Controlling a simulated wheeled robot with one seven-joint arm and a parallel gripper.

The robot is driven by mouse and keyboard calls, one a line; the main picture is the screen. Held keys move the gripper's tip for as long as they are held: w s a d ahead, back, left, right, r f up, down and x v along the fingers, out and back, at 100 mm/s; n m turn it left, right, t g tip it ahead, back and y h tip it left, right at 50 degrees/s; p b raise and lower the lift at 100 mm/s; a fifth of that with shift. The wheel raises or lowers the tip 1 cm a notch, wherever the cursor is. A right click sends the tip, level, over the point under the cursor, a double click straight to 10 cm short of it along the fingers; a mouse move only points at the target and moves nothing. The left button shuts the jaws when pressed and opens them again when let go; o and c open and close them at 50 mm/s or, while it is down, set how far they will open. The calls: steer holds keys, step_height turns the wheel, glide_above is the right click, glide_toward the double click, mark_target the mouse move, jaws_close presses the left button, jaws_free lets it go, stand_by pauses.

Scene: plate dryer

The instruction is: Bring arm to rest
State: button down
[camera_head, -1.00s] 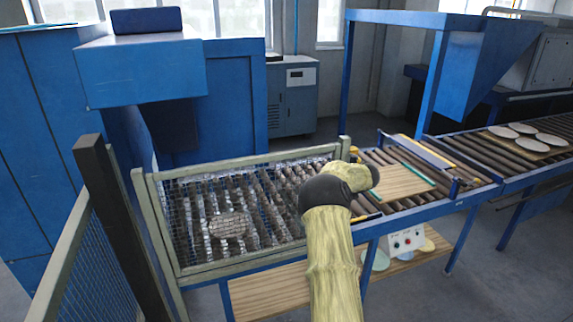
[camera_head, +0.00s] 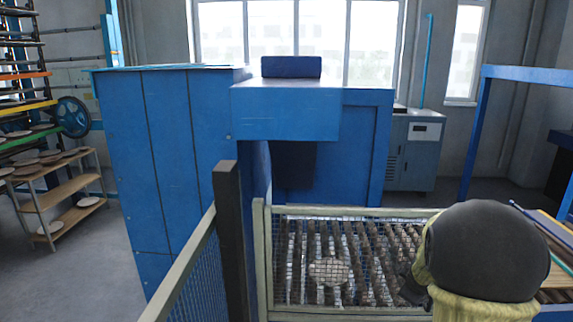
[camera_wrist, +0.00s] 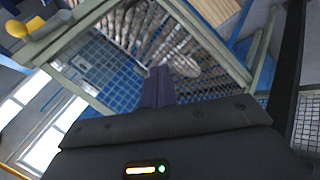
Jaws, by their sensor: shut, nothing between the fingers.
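My gripper (camera_wrist: 158,88) shows in the wrist view, its two dark fingers together with nothing between them. In the wrist view it points toward the caged roller bed, apart from it as far as I can tell. In the head view my arm's dark round joint and yellowish sleeve fill the lower right. They hide the right end of the roller bed and most of my gripper.
A round plate (camera_head: 328,270) lies on the caged rollers; it also shows in the wrist view (camera_wrist: 185,66). A dark post (camera_head: 228,240) and mesh fence stand front centre. A blue machine (camera_head: 180,165) is behind. A wooden shelf rack (camera_head: 60,195) holds plates at left, beside open floor.

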steer(key=s+a+f+m+g+y, duration=0.1)
steer(key=s+a+m, duration=0.3)
steer(key=s+a, duration=0.4)
steer(key=s+a+f+m+g+y, duration=0.2)
steer(key=s+a, duration=0.7)
steer(key=s, duration=0.5)
steer(key=f+m+g, duration=0.1)
steer(key=m+g, duration=0.1)
steer(key=shift+a+m, duration=0.2)
steer(key=shift+m, duration=0.1)
steer(key=shift+f, duration=0.1)
steer(key=shift+d, duration=0.1)
